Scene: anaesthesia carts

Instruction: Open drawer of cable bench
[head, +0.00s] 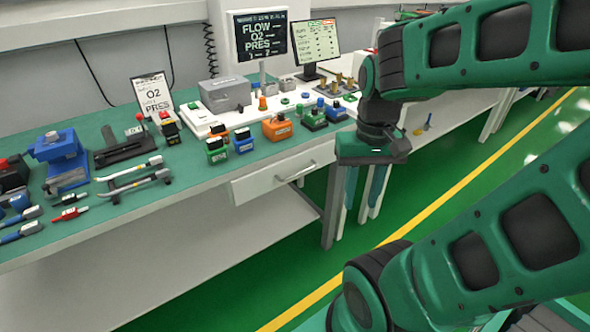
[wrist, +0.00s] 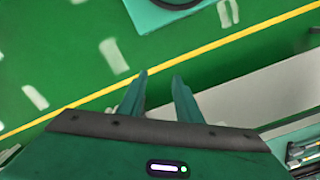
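The bench has a green top and white front, with one white drawer (head: 270,182) under its right part. The drawer looks closed, its front in line with the bench edge. A grey bar handle (head: 296,172) runs across the drawer front. My gripper (head: 362,205) hangs to the right of the drawer, fingers pointing down, apart from the handle. The drawer and handle cannot be made out in the wrist view.
Coloured blocks (head: 278,128), a grey box (head: 225,95), monitors (head: 260,38) and several tools (head: 135,178) stand on the bench top. Green floor with a yellow line (head: 420,217) is clear in front. A white shelf (head: 200,255) lies below the bench.

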